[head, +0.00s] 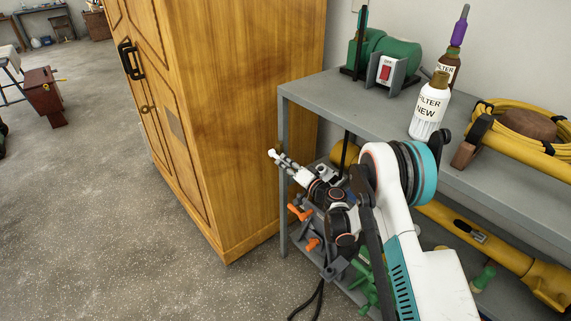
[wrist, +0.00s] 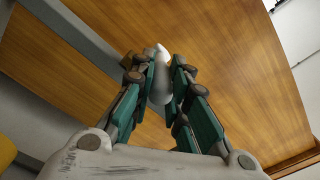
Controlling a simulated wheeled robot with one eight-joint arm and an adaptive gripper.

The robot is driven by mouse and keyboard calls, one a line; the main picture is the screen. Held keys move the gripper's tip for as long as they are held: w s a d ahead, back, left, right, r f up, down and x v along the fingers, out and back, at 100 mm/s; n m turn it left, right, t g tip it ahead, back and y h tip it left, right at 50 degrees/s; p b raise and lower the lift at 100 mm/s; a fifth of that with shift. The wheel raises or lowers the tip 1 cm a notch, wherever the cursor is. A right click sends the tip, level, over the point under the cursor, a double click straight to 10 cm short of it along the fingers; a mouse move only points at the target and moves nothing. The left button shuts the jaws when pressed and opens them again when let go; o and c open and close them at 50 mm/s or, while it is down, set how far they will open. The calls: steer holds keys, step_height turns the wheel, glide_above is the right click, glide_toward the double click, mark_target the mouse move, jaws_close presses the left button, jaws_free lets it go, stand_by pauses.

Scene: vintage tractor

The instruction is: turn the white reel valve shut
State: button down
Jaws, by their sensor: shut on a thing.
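My gripper (wrist: 163,82) is shut on a white tapered piece (wrist: 161,80), which looks like the handle of the white reel valve. The rounded white end sticks up between the two teal-sided fingers. The fingers hide the lower part and whatever it joins. In the head view my gripper (head: 285,163) reaches left past the lower shelf, close to the front post. A small white end shows at its tip, but the valve's body cannot be made out there.
A wooden cabinet (head: 245,110) stands just beyond the gripper. The grey shelf (head: 330,92) holds a bench grinder (head: 392,70), a filter bottle (head: 430,108) and a coiled yellow hose (head: 520,112). Orange-handled parts (head: 300,213) sit below my gripper. Open floor lies left.

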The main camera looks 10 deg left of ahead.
steer(key=c, duration=1.5)
jaws_free()
steer(key=shift+f, duration=0.1)
steer(key=shift+d, duration=0.1)
steer(key=v, duration=0.7)
steer(key=shift+s, duration=0.2)
